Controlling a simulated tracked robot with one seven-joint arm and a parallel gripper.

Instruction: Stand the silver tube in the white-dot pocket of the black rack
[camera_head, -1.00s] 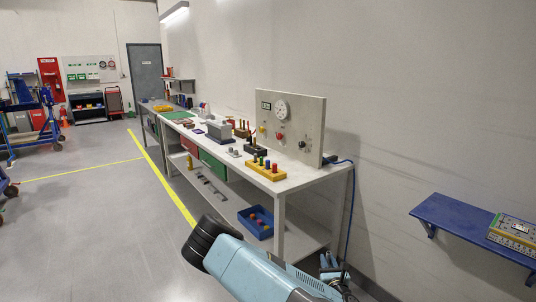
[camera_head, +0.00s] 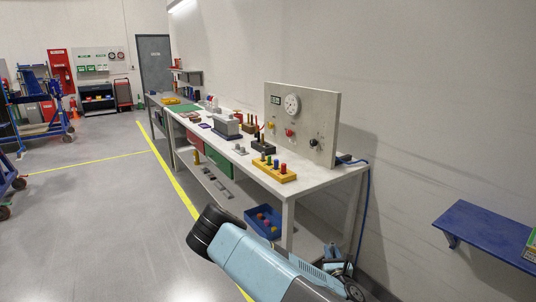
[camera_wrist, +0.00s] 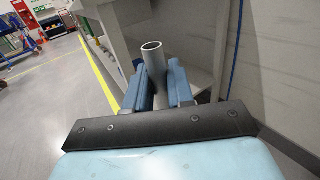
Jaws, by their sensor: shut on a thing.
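The silver tube (camera_wrist: 152,62) is a hollow grey pipe with an open round end in the wrist view. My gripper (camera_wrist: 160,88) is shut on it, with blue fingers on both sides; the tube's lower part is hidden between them. In the head view, my gripper (camera_head: 335,262) is low beside the bench's front leg, partly behind my arm, and the tube is hard to make out there. The black rack (camera_head: 263,148) is a small dark block on the bench top, behind a yellow peg block. Its white dot is too small to see.
The long bench (camera_head: 325,178) runs away along the wall. A yellow block with coloured pegs (camera_head: 274,172), a grey upright panel (camera_head: 325,112) and other fixtures stand on it. A blue bin (camera_head: 263,222) sits on its lower shelf. A blue wall shelf (camera_head: 485,232) is at right.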

